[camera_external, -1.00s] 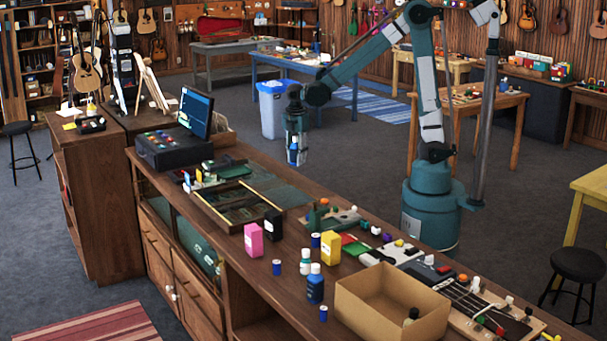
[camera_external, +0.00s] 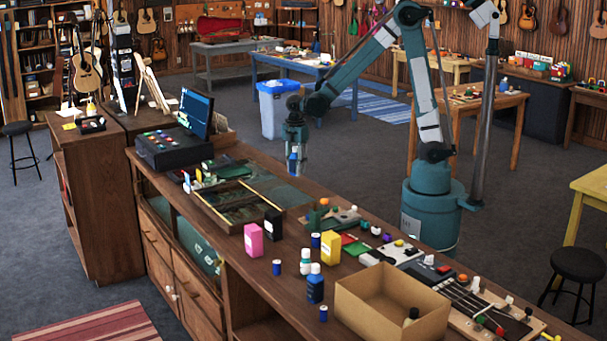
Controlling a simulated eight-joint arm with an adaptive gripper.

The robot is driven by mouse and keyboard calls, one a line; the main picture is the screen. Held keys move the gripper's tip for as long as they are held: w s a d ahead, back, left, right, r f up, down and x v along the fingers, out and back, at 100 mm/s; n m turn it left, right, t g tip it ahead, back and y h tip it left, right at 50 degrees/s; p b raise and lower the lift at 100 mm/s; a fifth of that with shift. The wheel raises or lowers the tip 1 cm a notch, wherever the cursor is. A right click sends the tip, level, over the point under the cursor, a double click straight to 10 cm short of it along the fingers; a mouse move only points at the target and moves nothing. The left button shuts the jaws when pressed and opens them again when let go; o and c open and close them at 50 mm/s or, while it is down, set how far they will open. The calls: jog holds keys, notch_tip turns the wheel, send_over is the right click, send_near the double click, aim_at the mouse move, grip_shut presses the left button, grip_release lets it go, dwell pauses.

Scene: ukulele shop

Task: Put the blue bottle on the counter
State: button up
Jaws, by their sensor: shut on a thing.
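My gripper (camera_external: 294,150) points down in the external view, beyond the far long edge of the wooden counter (camera_external: 262,289). It is shut on a small blue bottle (camera_external: 294,160) with a pale top, held upright between the fingers. The bottle's lower end seems to hang free, with the far edge of the counter in front of and below it in the picture.
A cardboard box (camera_external: 362,313) stands at the counter's front right. Yellow (camera_external: 331,247), pink (camera_external: 253,239) and black (camera_external: 273,225) boxes stand mid-counter. A framed tray (camera_external: 205,209), a monitor (camera_external: 196,112) and a dark console (camera_external: 172,148) lie left. Dark glassy counter (camera_external: 280,190) looks mostly clear.

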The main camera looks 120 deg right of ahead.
send_over(296, 194)
jog(key=shift+d+f, duration=0.2)
jog(key=shift+f, duration=2.4)
jog(key=shift+f, duration=0.15)
jog(key=shift+f, duration=1.95)
jog(key=shift+f, duration=0.15)
jog(key=o, duration=1)
jog(key=shift+c, duration=0.2)
jog(key=shift+r, duration=0.2)
jog(key=shift+r, duration=6)
